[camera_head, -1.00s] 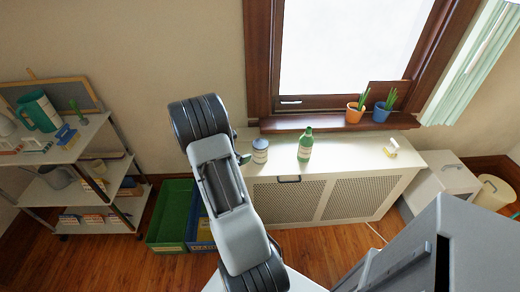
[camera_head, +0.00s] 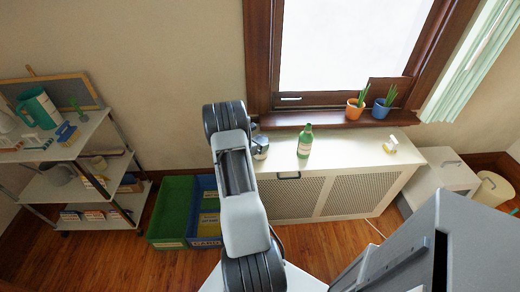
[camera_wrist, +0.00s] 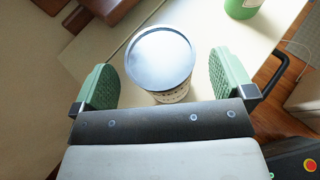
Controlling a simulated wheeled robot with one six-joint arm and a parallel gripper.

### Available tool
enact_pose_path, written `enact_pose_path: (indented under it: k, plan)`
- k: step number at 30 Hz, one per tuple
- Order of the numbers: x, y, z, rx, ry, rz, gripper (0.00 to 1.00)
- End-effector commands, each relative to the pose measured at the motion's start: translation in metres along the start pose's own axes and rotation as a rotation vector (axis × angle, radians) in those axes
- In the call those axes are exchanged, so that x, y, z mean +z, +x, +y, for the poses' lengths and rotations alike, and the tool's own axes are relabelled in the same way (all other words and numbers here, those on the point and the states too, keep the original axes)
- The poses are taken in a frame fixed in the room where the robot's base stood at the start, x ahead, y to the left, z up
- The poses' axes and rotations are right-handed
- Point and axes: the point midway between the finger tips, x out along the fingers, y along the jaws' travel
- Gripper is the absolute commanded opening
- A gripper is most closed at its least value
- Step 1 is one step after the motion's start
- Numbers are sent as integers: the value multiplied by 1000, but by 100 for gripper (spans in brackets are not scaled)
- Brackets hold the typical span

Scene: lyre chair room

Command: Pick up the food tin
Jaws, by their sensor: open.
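The food tin (camera_wrist: 160,62) is a round can with a grey-blue lid and a pale printed side. It stands upright on the white radiator cover, between the two green finger pads of my gripper (camera_wrist: 165,85) in the wrist view. The fingers are apart, with a gap visible on each side of the tin. In the head view the tin (camera_head: 261,150) is partly hidden behind my arm, and my gripper is mostly hidden there too.
A green bottle (camera_head: 305,142) stands on the radiator cover (camera_head: 350,150) right of the tin. A small yellow-and-white object (camera_head: 391,144) lies farther right. Two potted plants (camera_head: 356,108) sit on the windowsill. Green and blue crates (camera_head: 175,210) stand on the floor at left.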

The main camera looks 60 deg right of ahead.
Motion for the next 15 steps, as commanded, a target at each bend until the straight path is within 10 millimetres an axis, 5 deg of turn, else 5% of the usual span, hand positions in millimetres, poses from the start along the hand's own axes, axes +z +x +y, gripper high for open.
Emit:
enact_pose_path:
  k: [6,15]
  plan:
    - [0,26,0,-1,1,0,100]
    - [0,31,0,0,0,0,100]
